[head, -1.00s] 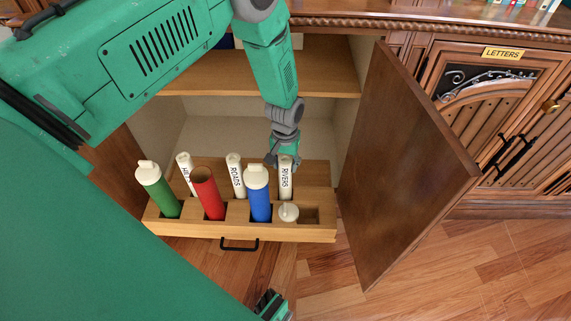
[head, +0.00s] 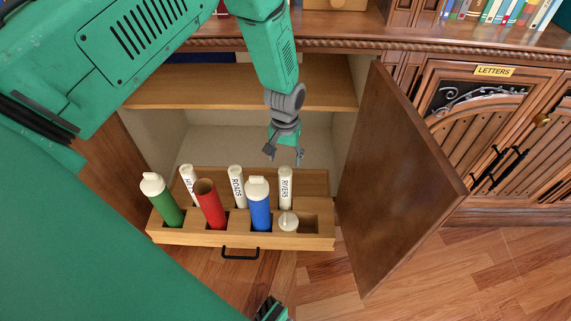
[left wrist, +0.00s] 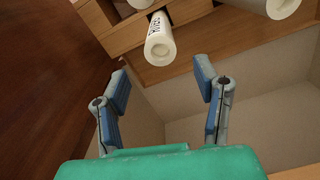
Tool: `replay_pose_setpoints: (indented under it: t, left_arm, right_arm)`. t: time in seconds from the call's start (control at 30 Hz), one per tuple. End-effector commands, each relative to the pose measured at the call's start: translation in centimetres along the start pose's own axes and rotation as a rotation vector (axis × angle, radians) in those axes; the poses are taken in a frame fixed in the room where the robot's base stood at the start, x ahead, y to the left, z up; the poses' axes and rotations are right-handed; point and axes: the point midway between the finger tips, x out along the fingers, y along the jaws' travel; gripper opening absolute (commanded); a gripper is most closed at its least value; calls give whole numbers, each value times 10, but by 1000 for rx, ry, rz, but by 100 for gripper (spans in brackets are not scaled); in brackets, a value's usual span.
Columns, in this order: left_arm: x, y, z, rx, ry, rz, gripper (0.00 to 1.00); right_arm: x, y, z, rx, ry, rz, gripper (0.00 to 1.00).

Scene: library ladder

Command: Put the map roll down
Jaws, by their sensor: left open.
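The map roll labelled RIVERS (head: 285,181) is white and stands in a back slot of the wooden rack drawer (head: 190,237). It also shows in the left wrist view (left wrist: 160,42), beyond the fingertips and apart from them. My left gripper (head: 284,158) is open and empty, just above and behind the RIVERS roll. Its two spread fingers also show in the left wrist view (left wrist: 162,80). The tip of my right gripper (head: 270,308) shows at the bottom edge; its jaws are mostly cut off.
A front-right slot is empty. The open cabinet door (head: 395,185) stands close on the right.

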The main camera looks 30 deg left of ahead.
Motion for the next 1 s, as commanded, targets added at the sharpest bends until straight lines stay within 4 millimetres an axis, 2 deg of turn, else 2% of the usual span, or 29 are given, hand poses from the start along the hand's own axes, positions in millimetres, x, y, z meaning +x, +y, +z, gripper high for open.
replay_pose_setpoints:
  t: [0.03,0.1,0.23,1.0]
  left_arm:
    - [-13,0,0,0,1,0,56]
    - [-22,0,0,0,0,0,56]
    - [-32,0,0,0,-2,-1,56]
    - [-35,0,1,1,-1,-1,56]
  right_arm:
    - [-6,0,0,0,0,0,40]
    - [-9,0,0,0,0,0,40]
    - [-12,0,-1,0,0,0,40]
    - [-12,0,-1,0,0,0,40]
